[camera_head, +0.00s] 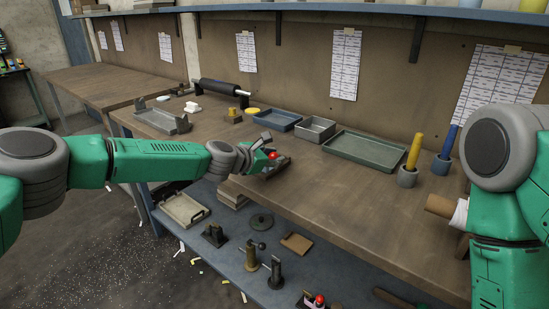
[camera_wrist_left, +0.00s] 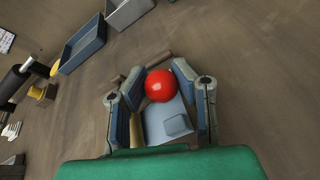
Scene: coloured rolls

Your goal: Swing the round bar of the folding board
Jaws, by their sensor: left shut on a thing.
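The folding board (camera_head: 272,171) lies near the front edge of the workbench, partly hidden by my left gripper. In the left wrist view its pale blue-grey plate (camera_wrist_left: 168,120) shows between my fingers. A red ball knob (camera_head: 273,155) marks the end of its round bar; the knob also shows large in the left wrist view (camera_wrist_left: 160,86). My left gripper (camera_head: 266,150) is shut on the round bar, with a finger on each side below the knob. The bar's shaft is mostly hidden. My right arm shows at the right, but its gripper is out of view.
Blue, grey and green trays (camera_head: 365,149) stand along the back of the workbench (camera_head: 340,195). A dark roller (camera_head: 219,87) stands further left. A lower shelf (camera_head: 230,265) holds several tools.

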